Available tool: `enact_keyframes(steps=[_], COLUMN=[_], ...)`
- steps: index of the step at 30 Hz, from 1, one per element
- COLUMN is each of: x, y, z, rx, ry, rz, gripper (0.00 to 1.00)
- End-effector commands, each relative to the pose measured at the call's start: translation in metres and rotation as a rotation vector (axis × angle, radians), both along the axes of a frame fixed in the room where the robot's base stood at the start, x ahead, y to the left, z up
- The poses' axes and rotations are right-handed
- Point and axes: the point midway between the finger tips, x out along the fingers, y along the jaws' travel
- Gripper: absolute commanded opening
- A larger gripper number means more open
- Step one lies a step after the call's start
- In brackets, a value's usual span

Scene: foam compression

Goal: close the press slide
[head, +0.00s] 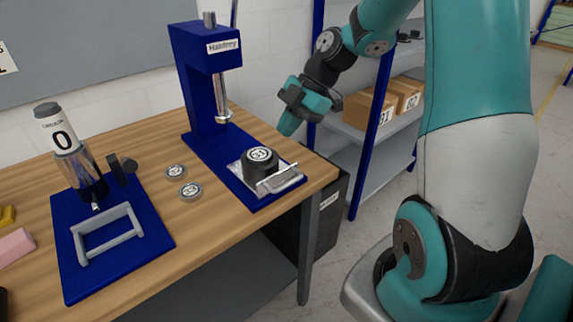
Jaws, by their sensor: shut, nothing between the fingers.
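A dark round piece (261,161) with a numbered white top sits on the slide. A metal handle (280,180) is at the slide's front right. My gripper (287,127) is shut and empty, in the air to the right of the press, apart from the slide and handle.
Two grey discs (183,181) lie left of the press. Pink and yellow blocks (14,246) lie at the left edge. A shelf (375,145) with cardboard boxes stands behind my arm.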

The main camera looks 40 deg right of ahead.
Motion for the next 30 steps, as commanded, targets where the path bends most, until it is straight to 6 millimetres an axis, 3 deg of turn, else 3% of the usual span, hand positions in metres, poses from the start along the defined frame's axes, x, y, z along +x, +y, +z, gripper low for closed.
enact_keyframes(steps=[1,3,6,9,14,24,30], x=[0.003,0.006,0.007,0.007,0.012,0.028,0.033], y=[-0.024,-0.047,-0.068,-0.075,-0.065,-0.032,-0.024], z=[-0.015,-0.026,-0.036,-0.042,-0.057,-0.104,-0.118], rx=[0.001,-0.006,-0.017,-0.021,-0.022,-0.023,-0.026], ry=[-0.047,-0.118,-0.186,-0.217,-0.222,-0.219,-0.22], rz=[0.031,0.087,0.142,0.17,0.178,0.177,0.175], gripper=[0.0,0.0,0.0,0.0,0.0,0.0,0.0])
